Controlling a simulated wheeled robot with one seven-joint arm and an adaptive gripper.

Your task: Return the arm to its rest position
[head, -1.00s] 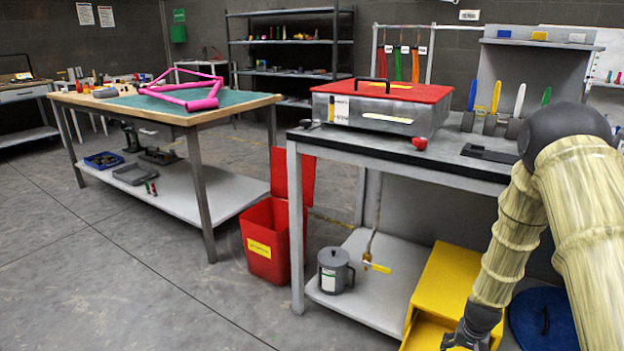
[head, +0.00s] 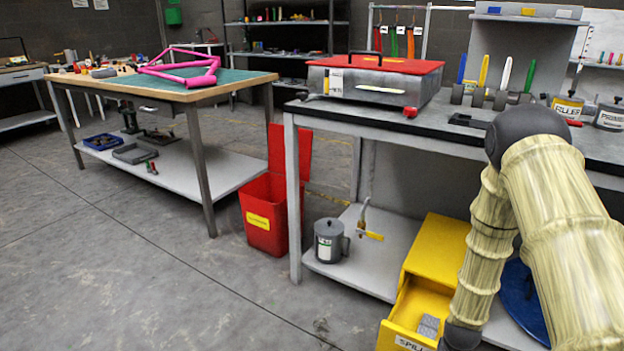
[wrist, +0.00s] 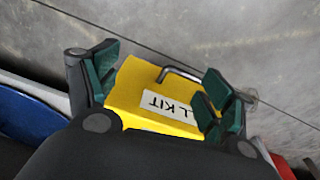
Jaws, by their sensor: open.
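In the wrist view my gripper (wrist: 155,88) is open, its two green-padded fingers spread wide with nothing held between them. Beyond the fingers is the front of a yellow spill kit drawer (wrist: 130,85) with a metal handle (wrist: 180,73) and a label that partly reads "LL KIT". In the head view my arm, in a pale ribbed sleeve, bends down at the right, and the gripper is out of the picture. The yellow spill kit box (head: 437,250) stands under the grey bench with its drawer pulled out and grey items (head: 428,326) inside.
A grey bench (head: 340,115) carries a red-lidded metal case (head: 375,82) and several brushes. A grey can (head: 328,240) and a blue round lid (head: 522,300) are on or near its lower shelf. A red bin (head: 268,215) stands left of it. The floor at the left is open.

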